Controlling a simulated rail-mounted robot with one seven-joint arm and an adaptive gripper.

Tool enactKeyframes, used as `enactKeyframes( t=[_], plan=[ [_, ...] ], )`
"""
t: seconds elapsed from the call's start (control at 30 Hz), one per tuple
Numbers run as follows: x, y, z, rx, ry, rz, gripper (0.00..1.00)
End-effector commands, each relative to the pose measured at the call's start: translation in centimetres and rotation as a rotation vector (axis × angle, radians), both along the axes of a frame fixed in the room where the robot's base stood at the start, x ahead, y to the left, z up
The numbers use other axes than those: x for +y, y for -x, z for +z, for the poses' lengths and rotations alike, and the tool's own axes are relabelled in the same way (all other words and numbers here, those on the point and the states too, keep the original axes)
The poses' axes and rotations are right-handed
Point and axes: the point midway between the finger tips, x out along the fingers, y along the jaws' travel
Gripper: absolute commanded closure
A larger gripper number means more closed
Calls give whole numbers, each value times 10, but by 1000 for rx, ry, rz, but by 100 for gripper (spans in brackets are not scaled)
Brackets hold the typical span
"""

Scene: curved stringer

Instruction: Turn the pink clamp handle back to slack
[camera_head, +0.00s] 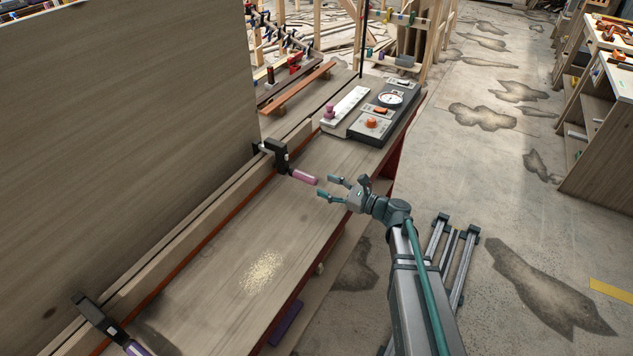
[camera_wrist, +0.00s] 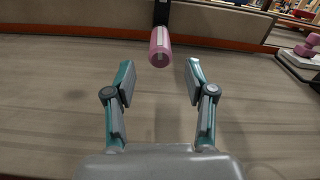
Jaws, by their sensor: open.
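The pink clamp handle (camera_head: 304,177) sticks out toward the right from a black clamp (camera_head: 276,155) on the long wooden strip at the back of the bench. My gripper (camera_head: 324,187) is open and empty just right of the handle's free end, with its fingers pointing at it. In the wrist view the pink handle (camera_wrist: 160,47) is seen end-on, beyond and between the open fingertips of my gripper (camera_wrist: 160,78). It does not appear to be touched. The black clamp (camera_wrist: 161,12) is cut off by the top edge there.
A second clamp (camera_head: 92,312) with a purple handle (camera_head: 137,349) is at the lower left. A control box (camera_head: 384,112) with a dial and an orange knob stands beyond my gripper. Sawdust (camera_head: 262,271) lies on the bench (camera_head: 225,255). A tall wooden panel (camera_head: 120,130) rises behind.

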Motion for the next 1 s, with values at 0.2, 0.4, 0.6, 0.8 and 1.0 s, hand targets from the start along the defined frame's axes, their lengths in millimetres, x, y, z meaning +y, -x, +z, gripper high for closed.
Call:
enactKeyframes(
  t=[0.2, 0.4, 0.6, 0.8, 1.0],
  plan=[
    [-12, 7, 0, 0, 0, 0, 45],
    [-12, 7, 0, 0, 0, 1, 45],
    [-12, 6, -6, -2, 0, 1, 45],
    [-12, 0, -17, -44, 8, 2, 45],
    [-11, -1, -15, -86, 22, 5, 45]
  ],
)
